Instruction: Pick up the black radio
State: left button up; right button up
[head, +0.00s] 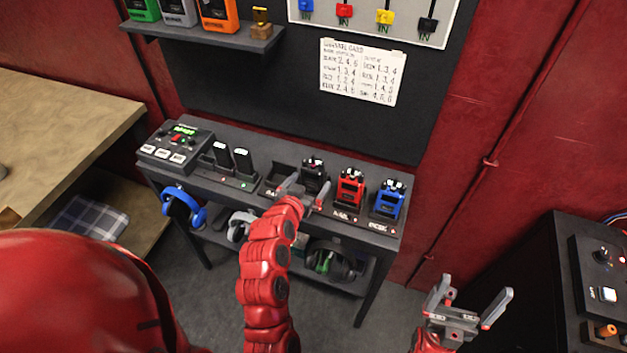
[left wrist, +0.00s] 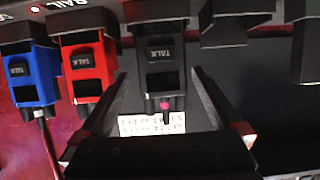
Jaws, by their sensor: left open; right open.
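The black radio (head: 314,173) stands in the charger row on the dark table, left of the red radio (head: 350,190) and the blue radio (head: 389,199). My left gripper (head: 306,191) is open just in front of it and hides its lower part. In the left wrist view the black radio (left wrist: 166,65), marked TALK, lies between the spread fingers of the left gripper (left wrist: 157,115), with gaps on both sides. My right gripper (head: 468,305) is open and empty at the lower right, away from the table.
Empty charger slots lie left of the black radio, then two dark upright devices (head: 232,158) and a console (head: 178,142). A blue headset (head: 184,204) hangs on the table's front. A white card (head: 361,72) is on the wall panel. A black cabinet (head: 540,262) stands right.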

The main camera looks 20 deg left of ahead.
aim_at(311, 178)
pick_arm(q)
jog(key=p+x, duration=0.1)
jog(key=x, duration=0.2)
jog(key=shift+w+a+r+p, duration=0.1)
jog(key=shift+a+p, duration=0.05)
jog(key=shift+p, duration=0.25)
jog(key=shift+w+f, duration=0.35)
jog(key=shift+w, duration=0.2)
jog(key=c, duration=1.4)
